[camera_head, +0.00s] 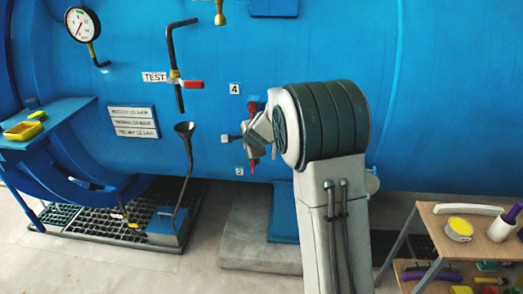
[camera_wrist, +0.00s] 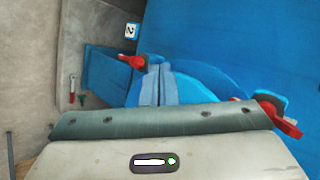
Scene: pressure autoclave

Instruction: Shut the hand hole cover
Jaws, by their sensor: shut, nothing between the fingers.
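The blue hand hole fitting (camera_wrist: 215,84) on the tank shows in the wrist view, right beyond my fingers. Its rounded blue plate is partly hidden by my wrist, so I cannot tell how far the cover stands open. A red handle (camera_wrist: 130,62) is on its left and another red handle (camera_wrist: 281,121) on its right. My gripper (camera_wrist: 158,70) is shut and empty, its two fingers side by side against the blue parts. I cannot tell if they touch. In the head view my arm hides most of the fitting; a red handle (camera_head: 253,165) shows below it.
The large blue tank (camera_head: 330,45) fills the background. A drain funnel (camera_head: 184,128) stands left of my arm, with a red-handled test valve (camera_head: 192,85) above. A wooden shelf cart (camera_head: 440,222) stands at lower right. A blue side table (camera_head: 60,112) is at far left.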

